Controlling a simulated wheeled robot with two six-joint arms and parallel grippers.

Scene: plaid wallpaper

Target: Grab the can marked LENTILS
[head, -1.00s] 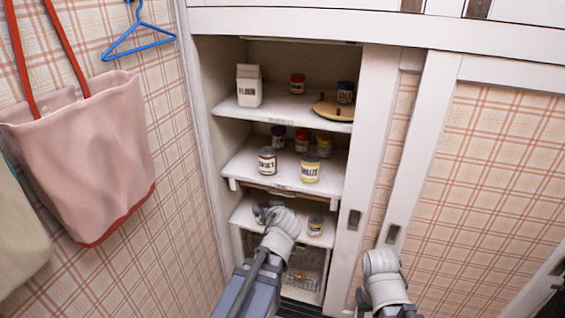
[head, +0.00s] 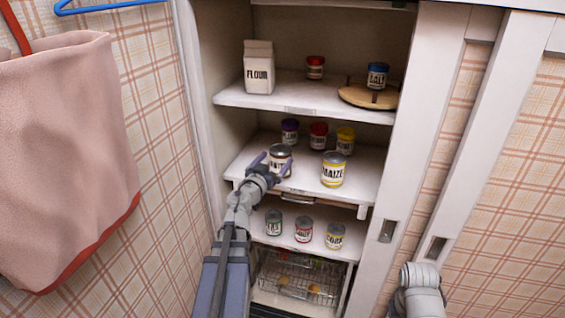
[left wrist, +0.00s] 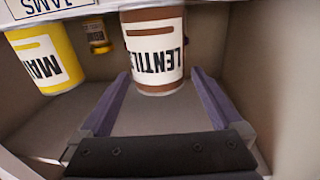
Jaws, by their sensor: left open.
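The LENTILS can (head: 281,153), with a brown-and-white label, stands upright at the left front of the middle shelf (head: 247,156). In the left wrist view the can (left wrist: 155,50) appears upside down, with most of the word LENTILS readable. My left gripper (head: 273,166) is open in front of the can. In its wrist view the open fingers (left wrist: 160,78) point at the can, with the fingertips near its two sides; I cannot tell whether they touch it. My right arm shows at the lower right, but its fingers are out of view.
The yellow MAIZE can (head: 333,172) stands right of the LENTILS can. Small purple-, red- and yellow-lidded jars (head: 318,136) stand behind. The shelf above holds a FLOUR carton (head: 258,68) and a round wooden board (head: 367,97). Several small jars (head: 303,229) stand on the shelf below.

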